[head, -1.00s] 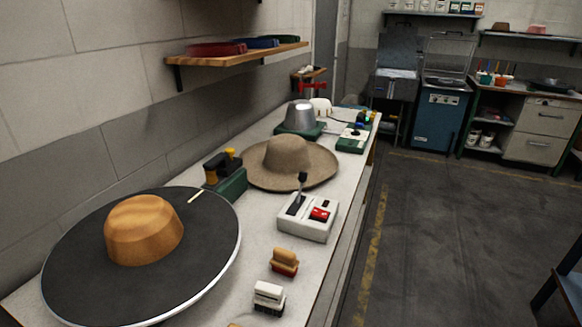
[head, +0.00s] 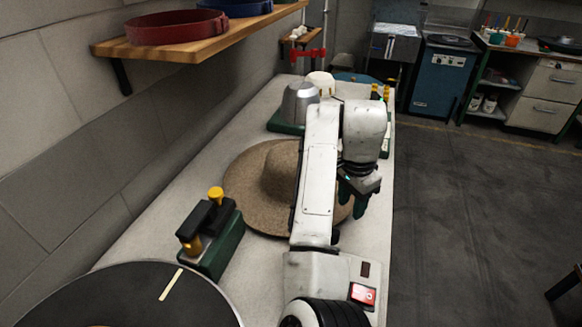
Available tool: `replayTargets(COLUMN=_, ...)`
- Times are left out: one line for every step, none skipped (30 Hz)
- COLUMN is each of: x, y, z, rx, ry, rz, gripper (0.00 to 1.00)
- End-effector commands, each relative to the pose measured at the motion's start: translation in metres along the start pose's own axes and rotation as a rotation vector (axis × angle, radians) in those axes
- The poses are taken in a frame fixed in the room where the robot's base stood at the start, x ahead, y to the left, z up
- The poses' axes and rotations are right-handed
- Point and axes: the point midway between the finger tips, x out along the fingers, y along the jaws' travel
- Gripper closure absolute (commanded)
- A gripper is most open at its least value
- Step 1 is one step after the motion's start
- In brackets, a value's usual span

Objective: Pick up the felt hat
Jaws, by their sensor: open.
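The felt hat (head: 248,190) is brown-grey with a rounded crown and a wide brim. It lies brim-down on the long bench, left of my arm. My white arm crosses in front and hides the hat's right part. My gripper (head: 356,200) points down at the hat's right edge, with dark fingers. It is open and I see nothing held in it. Whether the fingers touch the brim is hard to tell.
A green block with dark-and-yellow handles (head: 211,235) stands in front of the hat. A dark round plate (head: 130,295) is at the lower left. A metal dome (head: 299,102) stands behind the hat. A wooden shelf (head: 200,38) overhangs at the upper left.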

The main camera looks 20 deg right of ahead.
Motion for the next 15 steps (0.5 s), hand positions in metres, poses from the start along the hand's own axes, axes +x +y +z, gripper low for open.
replayTargets(x=-0.01, y=-0.009, z=0.009, rx=0.014, ry=-0.022, rz=-0.002, gripper=0.6)
replayTargets(x=-0.013, y=-0.012, z=0.012, rx=0.022, ry=-0.031, rz=0.0, gripper=0.6)
replayTargets(x=-0.017, y=-0.015, z=0.016, rx=0.031, ry=-0.041, rz=0.001, gripper=0.6)
replayTargets(x=-0.019, y=-0.017, z=0.018, rx=0.035, ry=-0.047, rz=0.003, gripper=0.6)
replayTargets(x=-0.02, y=-0.018, z=0.02, rx=0.039, ry=-0.051, rz=0.004, gripper=0.6)
replayTargets(x=-0.019, y=-0.02, z=0.021, rx=0.043, ry=-0.055, rz=0.006, gripper=0.6)
replayTargets(x=-0.017, y=-0.02, z=0.022, rx=0.045, ry=-0.056, rz=0.007, gripper=0.6)
replayTargets(x=-0.014, y=-0.02, z=0.023, rx=0.046, ry=-0.058, rz=0.008, gripper=0.6)
replayTargets(x=-0.008, y=-0.02, z=0.023, rx=0.047, ry=-0.057, rz=0.009, gripper=0.6)
replayTargets(x=-0.003, y=-0.02, z=0.023, rx=0.047, ry=-0.056, rz=0.01, gripper=0.6)
replayTargets(x=0.003, y=-0.02, z=0.023, rx=0.048, ry=-0.057, rz=0.01, gripper=0.6)
replayTargets(x=0.009, y=-0.02, z=0.023, rx=0.048, ry=-0.056, rz=0.01, gripper=0.6)
replayTargets(x=0.014, y=-0.02, z=0.024, rx=0.046, ry=-0.056, rz=0.009, gripper=0.6)
replayTargets(x=0.019, y=-0.02, z=0.024, rx=0.047, ry=-0.055, rz=0.009, gripper=0.6)
replayTargets(x=0.023, y=-0.02, z=0.024, rx=0.047, ry=-0.056, rz=0.007, gripper=0.6)
